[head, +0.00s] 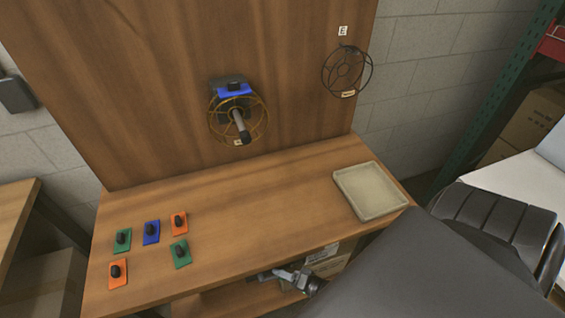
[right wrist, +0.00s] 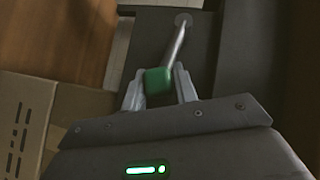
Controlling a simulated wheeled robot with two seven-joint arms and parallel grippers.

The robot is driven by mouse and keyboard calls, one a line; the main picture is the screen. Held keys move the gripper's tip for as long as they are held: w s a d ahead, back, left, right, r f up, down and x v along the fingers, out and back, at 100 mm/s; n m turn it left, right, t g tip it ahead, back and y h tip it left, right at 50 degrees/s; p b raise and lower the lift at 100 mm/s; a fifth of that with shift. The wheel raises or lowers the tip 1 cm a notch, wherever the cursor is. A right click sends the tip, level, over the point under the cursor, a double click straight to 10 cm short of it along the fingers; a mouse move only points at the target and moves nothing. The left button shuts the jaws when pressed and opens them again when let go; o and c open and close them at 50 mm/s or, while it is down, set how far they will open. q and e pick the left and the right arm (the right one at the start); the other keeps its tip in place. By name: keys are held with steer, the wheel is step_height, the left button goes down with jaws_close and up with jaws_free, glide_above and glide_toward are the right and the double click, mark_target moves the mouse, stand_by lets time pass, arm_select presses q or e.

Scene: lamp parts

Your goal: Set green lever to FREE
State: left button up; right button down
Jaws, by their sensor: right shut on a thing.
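The green lever shows in the right wrist view as a green block-shaped grip (right wrist: 158,81) on a slim metal rod (right wrist: 176,45), which slants up to a round pivot on a dark grey surface. My right gripper (right wrist: 158,88) is shut on the green grip, one finger on each side. In the head view my right gripper (head: 280,275) is low, below the table's front edge, and the lever cannot be made out there. No FREE marking is readable, so I cannot tell the lever's setting. My left gripper is in neither view.
The wooden table (head: 215,215) holds several small orange, green and blue plates with black knobs at left and a pale tray (head: 370,191) at right. A wheel with a blue plate (head: 235,91) and a dark wire wheel (head: 347,71) are behind. A cardboard box (head: 330,264) is below the table.

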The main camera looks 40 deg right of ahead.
steer(key=shift+s+r+p, duration=0.1)
steer(key=shift+r+p, duration=0.15)
steer(key=shift+p, duration=0.4)
steer(key=r+n+g+h+p, duration=0.1)
steer(key=p, duration=0.3)
steer(key=r+n+g+h+p, duration=0.1)
steer(key=r+h+p, duration=0.1)
steer(key=p, duration=0.3)
steer(key=shift+a+r+n+g, duration=0.1)
steer(key=shift+a+n+g, duration=0.1)
steer(key=shift+n+g, duration=0.15)
steer(key=shift+a+r+n+h+p, duration=0.15)
steer(key=shift+n+h+p, duration=0.3)
steer(key=shift+p, duration=0.45)
steer(key=shift+s+g+h, duration=0.1)
steer(key=shift+g+h, duration=0.15)
steer(key=c, duration=1.3)
jaws_free()
steer(key=shift+c, duration=0.2)
steer(key=shift+o, duration=1.1)
steer(key=shift+w, duration=0.2)
